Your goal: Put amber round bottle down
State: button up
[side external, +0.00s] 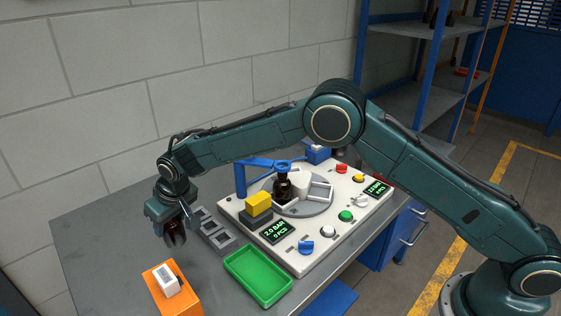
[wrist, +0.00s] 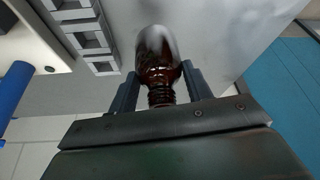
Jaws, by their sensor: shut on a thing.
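My gripper (wrist: 160,88) is shut on the amber round bottle (wrist: 157,55), with one finger on each side near its threaded neck. In the side external view my gripper (side external: 174,214) is at the left end of my arm, over the left part of the grey table. The amber round bottle also shows there (side external: 175,236), hanging below the fingers. It looks to be above the table; I cannot tell the exact gap.
A grey rack with square slots (side external: 213,231) lies just right of my gripper. An orange block (side external: 180,303) with a white item (side external: 167,281) is in front, and a green tray (side external: 258,277) is to the right. The white machine panel (side external: 305,262) holds another dark bottle (side external: 283,188). Table at the left is clear.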

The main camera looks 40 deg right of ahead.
aim_at(174, 233)
jog(key=shift+f, duration=2.1)
jog(key=shift+f, duration=0.15)
jog(key=o, duration=1)
jog(key=v, duration=1.2)
jog(key=shift+d+r, duration=0.1)
jog(key=shift+r, duration=0.15)
